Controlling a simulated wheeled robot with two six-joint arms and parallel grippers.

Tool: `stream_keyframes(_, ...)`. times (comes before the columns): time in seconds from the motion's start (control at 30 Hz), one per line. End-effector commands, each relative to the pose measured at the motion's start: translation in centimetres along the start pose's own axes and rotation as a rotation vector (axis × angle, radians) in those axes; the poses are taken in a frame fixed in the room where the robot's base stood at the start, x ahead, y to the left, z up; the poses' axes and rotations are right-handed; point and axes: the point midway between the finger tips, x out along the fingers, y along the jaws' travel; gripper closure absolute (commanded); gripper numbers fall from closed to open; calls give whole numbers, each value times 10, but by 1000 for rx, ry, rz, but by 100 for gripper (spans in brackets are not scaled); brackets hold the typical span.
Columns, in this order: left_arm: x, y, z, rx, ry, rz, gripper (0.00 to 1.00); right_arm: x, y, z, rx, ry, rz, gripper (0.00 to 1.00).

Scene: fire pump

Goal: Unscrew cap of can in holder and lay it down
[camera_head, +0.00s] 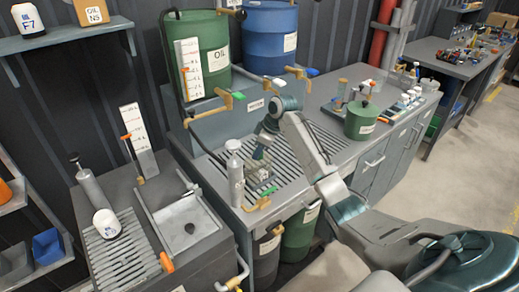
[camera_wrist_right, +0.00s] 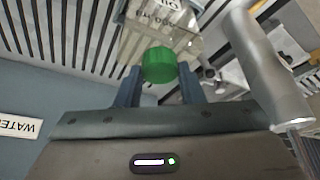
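In the head view the can (camera_head: 257,170) stands small at the front of the slatted grate, partly hidden by my right gripper (camera_head: 263,150). My right gripper's two fingers (camera_wrist_right: 159,82) are apart, one on each side of the green cap, with what looks like a narrow gap at each side. Whether they touch the cap is hard to tell. The holder is not clearly distinguishable. My left gripper is not in view.
An orange tap (camera_head: 258,204) is at the front edge. A green canister (camera_head: 362,120) stands right; the grate (camera_head: 300,150) has free room.

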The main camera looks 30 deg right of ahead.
Motion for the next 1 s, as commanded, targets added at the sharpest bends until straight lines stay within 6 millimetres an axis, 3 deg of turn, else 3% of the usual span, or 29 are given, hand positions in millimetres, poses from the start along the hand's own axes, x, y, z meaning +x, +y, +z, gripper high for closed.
stream_keyframes(0.03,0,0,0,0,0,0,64,0,0,0,0,0,0,67)
stream_keyframes(0.13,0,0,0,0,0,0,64,0,0,0,0,0,0,85)
stream_keyframes(0.3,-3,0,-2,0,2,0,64,-2,0,-1,-43,0,-20,86)
stream_keyframes(0.63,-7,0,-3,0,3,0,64,-1,2,-1,-347,1,-144,86)
stream_keyframes(1.0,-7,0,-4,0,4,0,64,0,2,-1,-379,1,-157,86)
